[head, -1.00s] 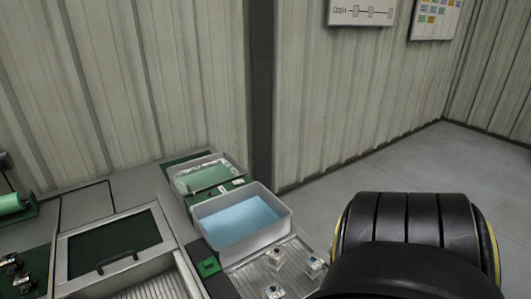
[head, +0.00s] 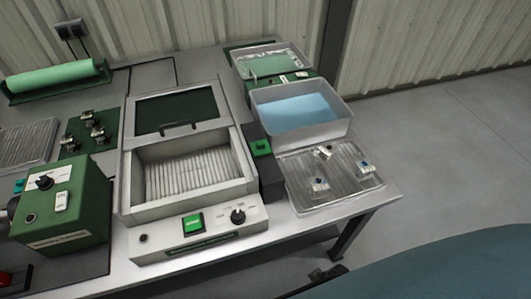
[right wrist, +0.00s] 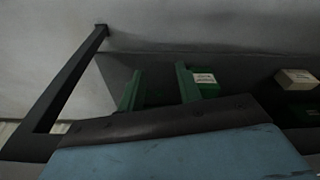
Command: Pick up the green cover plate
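A small flat green square (head: 261,147) lies on a narrow dark block between the open-topped box machine and the clear trays in the head view. It may be the cover plate, but I cannot be sure. My right gripper (right wrist: 159,70) shows in the right wrist view as two dim green fingers, apart with nothing visible between them. It faces a dark area with a bench leg, away from the bench top. My left gripper is outside both views.
The box machine (head: 136,200) has a raised dark lid. A tray of blue liquid (head: 342,110) and a ribbed tray (head: 370,190) with several small fittings stand right. A green control box (head: 88,205) stands left. Green boxes (right wrist: 208,89) show in the wrist view.

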